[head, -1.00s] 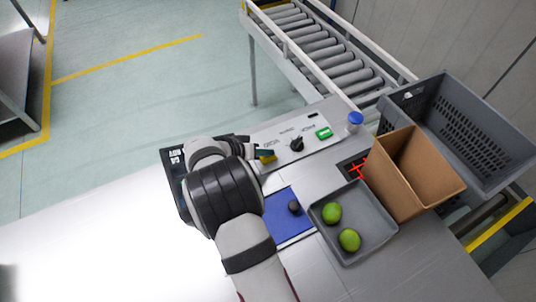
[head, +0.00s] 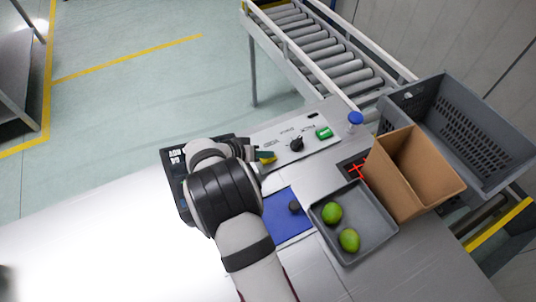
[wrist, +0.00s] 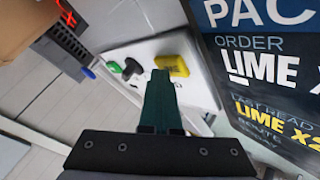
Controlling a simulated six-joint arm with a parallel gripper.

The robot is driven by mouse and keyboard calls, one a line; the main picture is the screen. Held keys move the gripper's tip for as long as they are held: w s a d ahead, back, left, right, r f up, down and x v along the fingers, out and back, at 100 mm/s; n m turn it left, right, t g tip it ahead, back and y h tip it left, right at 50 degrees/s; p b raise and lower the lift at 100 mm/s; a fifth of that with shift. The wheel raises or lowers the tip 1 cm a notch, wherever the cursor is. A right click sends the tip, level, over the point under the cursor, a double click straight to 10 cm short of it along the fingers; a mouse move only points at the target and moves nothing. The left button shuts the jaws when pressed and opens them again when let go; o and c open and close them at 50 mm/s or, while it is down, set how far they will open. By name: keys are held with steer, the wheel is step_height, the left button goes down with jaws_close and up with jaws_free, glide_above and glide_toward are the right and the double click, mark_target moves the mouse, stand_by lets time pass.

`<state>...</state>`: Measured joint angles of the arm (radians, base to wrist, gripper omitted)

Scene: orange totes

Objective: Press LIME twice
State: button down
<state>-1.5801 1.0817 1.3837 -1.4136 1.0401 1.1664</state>
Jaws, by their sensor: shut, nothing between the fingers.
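My gripper (wrist: 160,85) is shut and empty, its dark green fingers pointing at the control panel (wrist: 190,92). In the wrist view the fingertips are just beside the lower left edge of a yellow button (wrist: 173,65); I cannot tell whether they touch. In the head view the yellow button (head: 267,158) is partly hidden by my gripper (head: 260,153). The panel also has a black knob (head: 296,144) and a green button (head: 324,133). Labels by the controls are too small to read. A dark display (wrist: 265,70) reads "ORDER LIME" and "LIME X2", partly cut off.
Two green limes (head: 332,213) lie in a grey tray (head: 377,243). A dark round piece (head: 294,207) is on a blue mat (head: 285,229). A cardboard box (head: 425,190), grey crate (head: 500,150) and blue-topped post (head: 355,118) stand to the right. A roller conveyor (head: 320,50) is behind.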

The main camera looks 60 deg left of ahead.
mark_target(265, 160)
steer(key=shift+r, duration=0.9)
steer(key=shift+r, duration=2.55)
